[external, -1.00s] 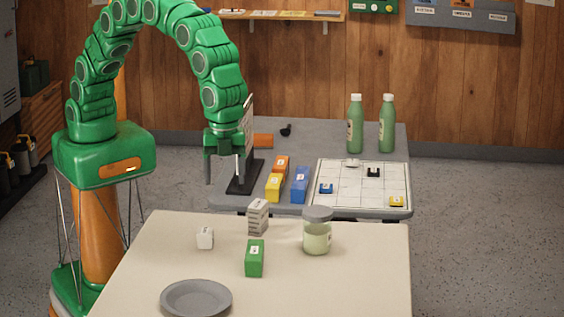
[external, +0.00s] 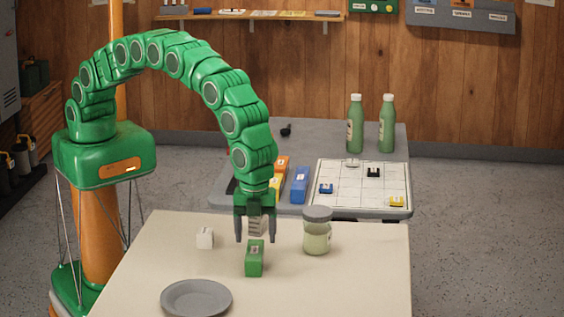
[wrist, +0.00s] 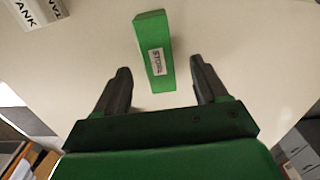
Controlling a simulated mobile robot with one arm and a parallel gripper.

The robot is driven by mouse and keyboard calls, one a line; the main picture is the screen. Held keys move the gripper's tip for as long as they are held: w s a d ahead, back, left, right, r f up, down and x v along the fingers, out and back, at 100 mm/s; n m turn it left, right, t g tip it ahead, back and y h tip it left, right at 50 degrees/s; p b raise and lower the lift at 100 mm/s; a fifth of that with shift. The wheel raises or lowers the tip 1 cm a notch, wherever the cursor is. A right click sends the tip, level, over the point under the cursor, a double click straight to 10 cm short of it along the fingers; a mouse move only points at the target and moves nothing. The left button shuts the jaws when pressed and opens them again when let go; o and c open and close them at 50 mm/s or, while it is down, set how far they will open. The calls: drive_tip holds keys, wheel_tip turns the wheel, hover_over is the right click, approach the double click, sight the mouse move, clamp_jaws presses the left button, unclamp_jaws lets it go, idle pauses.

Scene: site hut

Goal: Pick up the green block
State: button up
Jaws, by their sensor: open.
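The green block (external: 254,261) stands on the cream table (external: 340,285) with a small white label on it. In the wrist view the green block (wrist: 153,52) lies just beyond my fingertips, roughly centred between them. My gripper (external: 255,238) is open and empty, pointing down over the table just behind the block. Its two dark fingers also show in the wrist view (wrist: 160,78), spread wider than the block and not touching it.
A grey plate (external: 196,298) lies at the front left. The table's front right is clear.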

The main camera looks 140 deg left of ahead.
sight(255, 250)
drive_tip(key=shift+d+f, duration=0.2)
drive_tip(key=shift+f, duration=2.95)
drive_tip(key=c, duration=1.1)
drive_tip(key=shift+r, duration=0.1)
wheel_tip(255, 250, up, 3)
drive_tip(key=shift+r, duration=0.2)
drive_tip(key=shift+c, duration=0.2)
drive_tip(key=shift+s+r, duration=0.15)
drive_tip(key=shift+s, duration=0.05)
drive_tip(key=s+d+r, duration=0.1)
drive_tip(key=s+r, duration=0.8)
drive_tip(key=s, duration=0.4)
drive_tip(key=shift+s+d, duration=0.2)
drive_tip(key=shift+s, duration=0.05)
